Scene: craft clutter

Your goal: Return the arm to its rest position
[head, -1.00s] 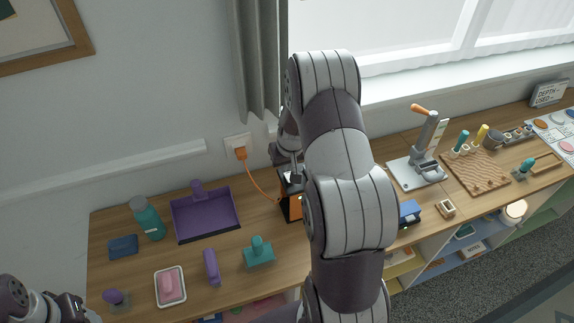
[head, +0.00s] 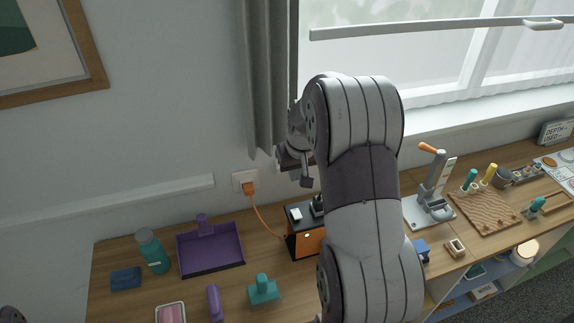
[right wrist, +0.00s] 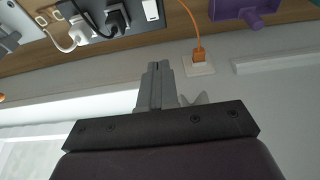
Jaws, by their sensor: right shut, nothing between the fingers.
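My right arm rises large through the middle of the head view and bends over at its top. My right gripper (head: 306,182) hangs from it, partly hidden by the arm, in front of the wall and above the orange and black box. In the right wrist view the gripper's fingers (right wrist: 157,72) are together and empty. They touch nothing. Of my left arm only a dark bit shows at the bottom left corner of the head view; its gripper is out of sight.
An orange and black box (head: 304,244) with plugs stands below the right gripper, its orange cord running to a wall socket (head: 242,181). A purple dustpan (head: 211,250), teal bottle (head: 153,252) and grey press (head: 430,190) stand on the wooden counter (head: 117,249). The window is behind.

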